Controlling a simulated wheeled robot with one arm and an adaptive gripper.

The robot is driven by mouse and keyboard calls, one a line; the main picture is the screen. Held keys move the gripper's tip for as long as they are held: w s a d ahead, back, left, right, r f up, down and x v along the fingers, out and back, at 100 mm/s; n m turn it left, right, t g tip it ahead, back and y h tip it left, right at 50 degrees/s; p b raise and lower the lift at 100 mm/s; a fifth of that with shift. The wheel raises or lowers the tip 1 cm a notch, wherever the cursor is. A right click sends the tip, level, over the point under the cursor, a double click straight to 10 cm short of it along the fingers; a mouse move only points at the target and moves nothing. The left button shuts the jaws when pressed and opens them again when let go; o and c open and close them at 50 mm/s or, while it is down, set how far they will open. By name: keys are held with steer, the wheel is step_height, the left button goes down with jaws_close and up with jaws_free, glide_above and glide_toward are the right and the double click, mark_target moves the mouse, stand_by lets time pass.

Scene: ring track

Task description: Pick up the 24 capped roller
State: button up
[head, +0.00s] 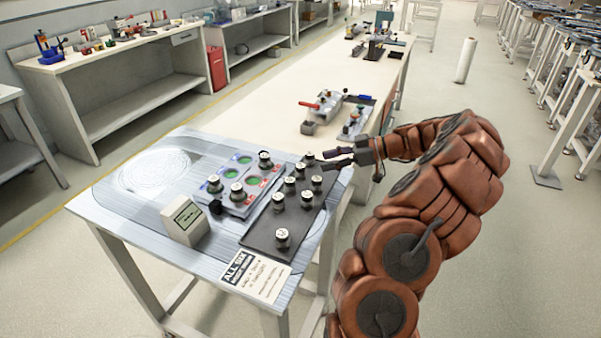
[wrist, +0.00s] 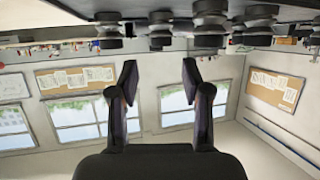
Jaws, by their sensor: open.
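Several capped rollers, silvery with dark bases, stand upright on a dark mat (head: 262,239) on the table. One roller (head: 282,236) stands apart at the mat's near end; the others, such as one roller (head: 289,186), cluster toward its far end. The cap markings are too small to read, so I cannot tell which is 24. My gripper (head: 326,160) is open and empty at the mat's far right edge, beside the cluster. In the wrist view, the picture is upside down; several rollers (wrist: 209,22) show along the top edge, beyond my open fingers (wrist: 159,76).
A grey board (head: 243,207) with green spots and several rollers lies left of the mat. A small cream box with a screen (head: 185,219) and a printed sign (head: 254,276) are near the front. A long bench (head: 345,75) with tools extends behind. The table's left part is clear.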

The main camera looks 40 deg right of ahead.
mark_target(303, 166)
steer(key=shift+p+x, duration=1.1)
steer(key=shift+x, duration=2.35)
steer(key=shift+a+r, duration=0.1)
jaws_close()
